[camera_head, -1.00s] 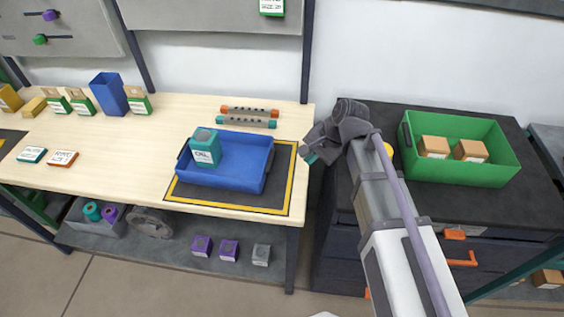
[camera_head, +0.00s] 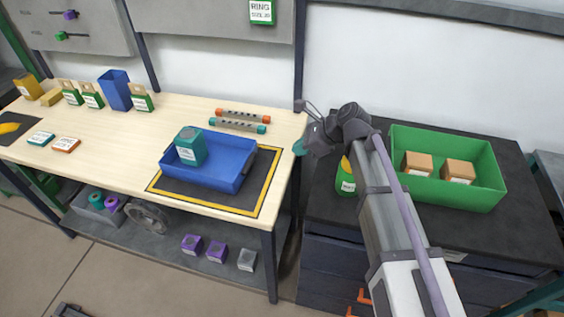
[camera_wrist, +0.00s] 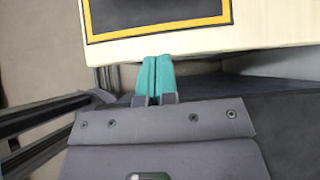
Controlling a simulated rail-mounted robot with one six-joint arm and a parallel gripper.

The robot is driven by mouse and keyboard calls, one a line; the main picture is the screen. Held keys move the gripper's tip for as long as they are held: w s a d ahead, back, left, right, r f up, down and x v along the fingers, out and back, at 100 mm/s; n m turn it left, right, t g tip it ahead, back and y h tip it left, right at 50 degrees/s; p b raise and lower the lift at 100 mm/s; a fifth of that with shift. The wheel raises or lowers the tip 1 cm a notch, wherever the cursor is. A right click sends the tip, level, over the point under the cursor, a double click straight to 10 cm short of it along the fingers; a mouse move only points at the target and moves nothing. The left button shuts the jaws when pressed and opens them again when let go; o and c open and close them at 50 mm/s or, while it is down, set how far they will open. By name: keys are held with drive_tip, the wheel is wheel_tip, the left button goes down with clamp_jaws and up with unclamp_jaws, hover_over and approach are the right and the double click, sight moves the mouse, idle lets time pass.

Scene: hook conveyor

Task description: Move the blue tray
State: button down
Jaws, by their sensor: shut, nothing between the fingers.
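The blue tray (camera_head: 222,168) sits on a dark mat (camera_head: 256,188) with a yellow border, at the right end of the light wooden table. A teal canister (camera_head: 190,147) with a white label stands in the tray's left part. My gripper (camera_head: 299,147) is right of the tray, apart from it, by the table's right edge. In the wrist view its teal fingertips (camera_wrist: 155,76) are together with nothing between them, close to the table edge. The mat's corner (camera_wrist: 150,12) shows there, but the tray does not.
A green bin (camera_head: 448,196) with two brown boxes stands on the dark cabinet (camera_head: 330,215) at the right. A green container with a yellow top (camera_head: 346,180) is beside my arm. Two grey tubes with coloured ends (camera_head: 240,125) lie behind the tray. The table's middle is clear.

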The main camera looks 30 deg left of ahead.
drive_tip(key=b+x, duration=0.8)
drive_tip(key=x, duration=0.3)
drive_tip(key=shift+a+f, duration=0.1)
drive_tip(key=shift+f, duration=0.1)
drive_tip(key=a, duration=0.1)
drive_tip(key=s+a+r+p, duration=0.1)
drive_tip(key=shift+a, duration=0.3)
drive_tip(key=shift+s+a, duration=0.2)
drive_tip(key=shift+a, duration=0.3)
